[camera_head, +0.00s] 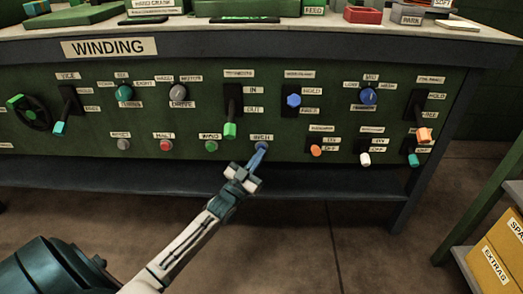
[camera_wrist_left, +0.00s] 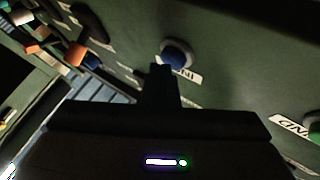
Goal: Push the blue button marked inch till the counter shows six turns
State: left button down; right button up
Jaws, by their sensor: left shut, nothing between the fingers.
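The blue inch button (camera_head: 262,145) is in the lower row of the green panel, under its small label (camera_head: 262,137). In the left wrist view the blue button (camera_wrist_left: 177,52) has a pale rim, with part of its label (camera_wrist_left: 187,76) showing beside it. My left gripper (camera_head: 257,157) is shut and empty, its tips pointing up at the button from below. In the wrist view the left fingertips (camera_wrist_left: 160,75) are close to the button; I cannot tell whether they touch it. I cannot make out a counter reading. My right gripper is out of view.
A green button (camera_head: 211,146) and a red button (camera_head: 166,145) are left of the inch button. A green-tipped lever (camera_head: 230,130) hangs just above left. Yellow boxes (camera_head: 490,268) stand on a shelf at lower right.

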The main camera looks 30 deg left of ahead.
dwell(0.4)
pick_arm(q)
jog(key=shift+s+d+p, duration=0.35)
jog(key=shift+s+p, duration=0.25)
jog(key=shift+p, duration=0.05)
jog(key=s+d+p, duration=0.1)
jog(key=s+p, duration=0.1)
jog(key=s, duration=0.1)
jog(key=s+d+p, duration=0.1)
jog(key=shift+s+d, duration=0.15)
jog(key=shift+d, duration=0.15)
dwell(0.5)
